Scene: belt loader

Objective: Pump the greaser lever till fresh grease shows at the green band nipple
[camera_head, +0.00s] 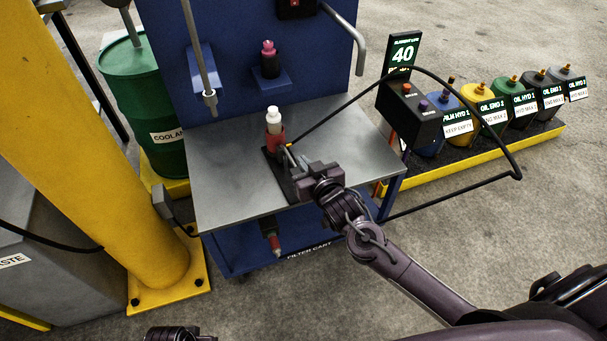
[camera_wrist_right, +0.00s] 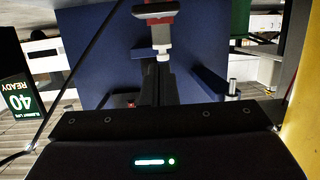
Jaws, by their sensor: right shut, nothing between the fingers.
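A small upright device with a white cap and red body (camera_head: 273,138) stands on the grey cart top and looks like the greaser. In the right wrist view its white and red parts (camera_wrist_right: 161,35) show at the top middle, beyond the fingers. My right gripper (camera_head: 297,168) is shut and empty, close in front of the device; I cannot tell whether it touches it. Its dark fingers also show in the right wrist view (camera_wrist_right: 165,82). I cannot make out the lever, a green band nipple or any fresh grease. A dark part at the bottom edge may belong to my left arm; no left gripper shows clearly.
The blue filter cart has a grey top (camera_head: 225,180), mostly clear. A black hose (camera_head: 455,92) loops out to the right of the cart. A yellow post (camera_head: 100,130) stands at left, a green drum (camera_head: 147,105) behind it. Several labelled oil containers stand in a yellow-edged tray (camera_head: 430,180).

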